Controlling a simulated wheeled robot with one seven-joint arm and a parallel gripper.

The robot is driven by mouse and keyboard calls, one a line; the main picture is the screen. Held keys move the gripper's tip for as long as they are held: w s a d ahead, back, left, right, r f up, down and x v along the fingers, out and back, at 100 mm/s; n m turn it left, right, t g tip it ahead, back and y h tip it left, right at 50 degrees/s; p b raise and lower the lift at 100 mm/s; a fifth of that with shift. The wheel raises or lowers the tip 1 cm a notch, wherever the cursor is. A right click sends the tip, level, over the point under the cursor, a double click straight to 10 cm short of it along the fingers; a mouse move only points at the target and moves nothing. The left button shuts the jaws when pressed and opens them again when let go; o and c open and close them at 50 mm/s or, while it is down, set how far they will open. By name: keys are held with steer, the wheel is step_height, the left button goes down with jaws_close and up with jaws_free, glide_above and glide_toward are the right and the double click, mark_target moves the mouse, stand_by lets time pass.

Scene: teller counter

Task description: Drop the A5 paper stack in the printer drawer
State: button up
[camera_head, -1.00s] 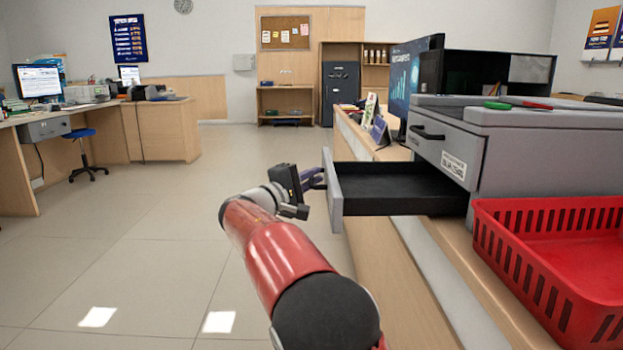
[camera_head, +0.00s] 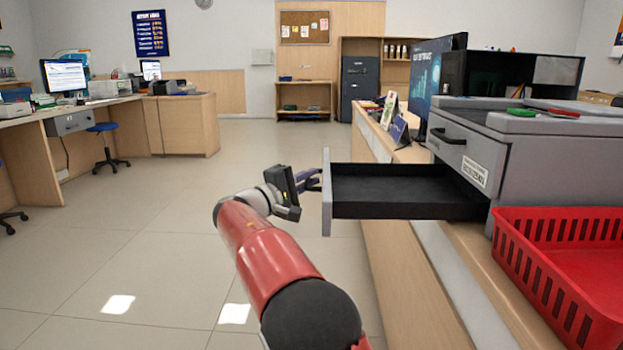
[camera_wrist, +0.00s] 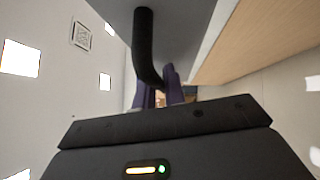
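The printer (camera_head: 520,150) is the large grey unit on the counter at the right in the head view. Its lower drawer (camera_head: 327,212) is pulled out to the left, with a black, empty-looking inside. My gripper (camera_head: 313,181) is at the outer face of the drawer front. In the wrist view, its purple fingers (camera_wrist: 160,88) are around the end of the black curved drawer handle (camera_wrist: 146,40) and look shut on it. The exact contact is partly hidden. I see no A5 paper stack in either view.
A red slotted basket (camera_head: 575,265) stands on the counter in front of the printer. An upper closed drawer has a black handle (camera_head: 447,136). A monitor (camera_head: 436,85) and small stands are behind. The floor (camera_head: 170,220) to the left is clear.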

steer(key=shift+o, duration=0.6)
steer(key=shift+a, duration=0.1)
steer(key=v, duration=0.7)
steer(key=shift+s+a, duration=0.25)
steer(key=shift+f, duration=0.1)
